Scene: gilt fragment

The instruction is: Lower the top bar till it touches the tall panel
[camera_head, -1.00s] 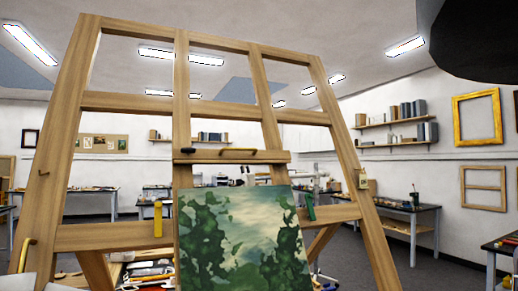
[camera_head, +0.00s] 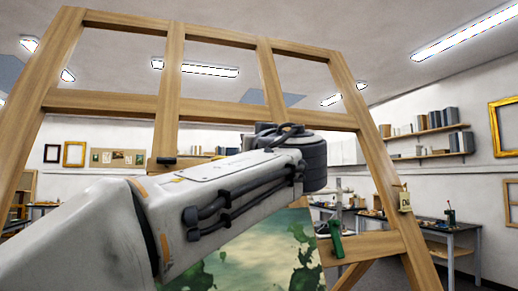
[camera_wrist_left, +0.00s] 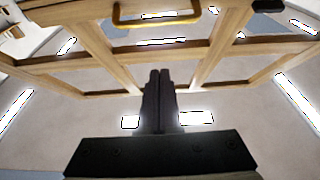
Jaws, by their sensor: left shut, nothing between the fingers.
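The top bar (camera_head: 159,166) is a wooden crosspiece on the easel with a black knob (camera_head: 166,161) and a brass handle (camera_head: 215,157). My left arm crosses in front and hides most of it. The handle also shows at the top of the left wrist view (camera_wrist_left: 155,19). The tall panel (camera_head: 262,258), a green landscape painting, stands below; my arm hides its top edge, so I cannot see whether bar and panel touch. My left gripper (camera_wrist_left: 160,72) is shut and empty, its fingers apart from the handle in the wrist picture. My right gripper is out of view.
The large wooden easel frame (camera_head: 110,103) fills the view. A green clamp (camera_head: 336,238) sits on its lower crosspiece, and a tag (camera_head: 405,200) hangs on its right leg. Benches (camera_head: 450,245) and shelves (camera_head: 430,155) stand well behind.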

